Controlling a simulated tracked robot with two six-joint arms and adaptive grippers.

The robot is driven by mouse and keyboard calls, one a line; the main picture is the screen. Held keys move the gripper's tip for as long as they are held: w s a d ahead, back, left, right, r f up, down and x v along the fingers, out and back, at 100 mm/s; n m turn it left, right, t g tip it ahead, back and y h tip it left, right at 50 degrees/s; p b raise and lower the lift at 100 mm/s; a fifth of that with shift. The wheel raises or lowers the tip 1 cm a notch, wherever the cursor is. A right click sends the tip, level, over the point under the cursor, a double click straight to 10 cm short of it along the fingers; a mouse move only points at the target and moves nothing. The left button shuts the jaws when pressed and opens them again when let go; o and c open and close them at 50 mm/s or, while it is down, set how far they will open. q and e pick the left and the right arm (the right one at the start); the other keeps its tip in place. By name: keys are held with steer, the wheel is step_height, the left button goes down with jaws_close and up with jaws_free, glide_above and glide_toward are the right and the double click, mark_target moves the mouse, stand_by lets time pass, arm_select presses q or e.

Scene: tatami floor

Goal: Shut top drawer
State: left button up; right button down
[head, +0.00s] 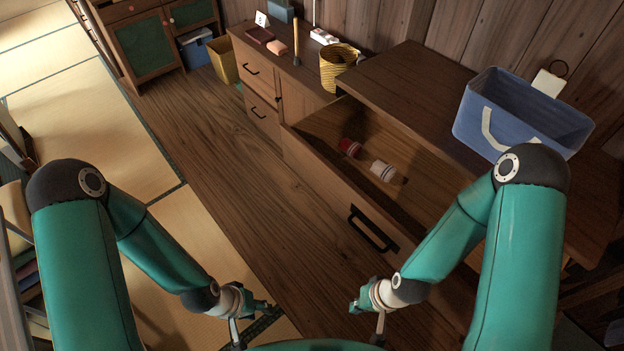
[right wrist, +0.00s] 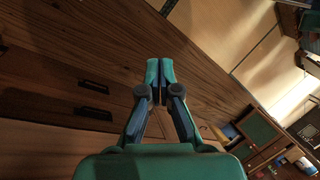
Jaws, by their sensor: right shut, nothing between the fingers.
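The top drawer (head: 318,168) of the wooden cabinet on the right is pulled open in the head view. A red-capped jar (head: 349,147) and a white-capped jar (head: 383,171) lie inside it. Its front has a black bar handle (head: 372,229). My right gripper (head: 355,305) is in front of and below the drawer front, apart from it. In the right wrist view its fingers (right wrist: 160,76) are together and empty. My left gripper (head: 268,307) is further left, above the floor, apart from the drawer; its fingers are too small to judge.
A blue bin (head: 520,112) stands on the cabinet top (head: 415,85). A lower cabinet with drawers (head: 262,88) adjoins at the left, with a yellow basket (head: 337,65) on it. The wooden floor (head: 215,165) in front is clear.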

steer(key=n+t+h+b, duration=0.6)
steer(key=n+t+b, duration=1.2)
steer(key=b, duration=1.9)
glide_toward(308, 170)
steer(key=w+a, duration=0.3)
steer(key=shift+n+g, duration=0.3)
steer(key=shift+g, duration=0.1)
steer(key=w+d+b, duration=0.1)
steer(key=w+d, duration=0.2)
steer(key=shift+w+d+r, duration=0.15)
steer(key=shift+d, duration=0.05)
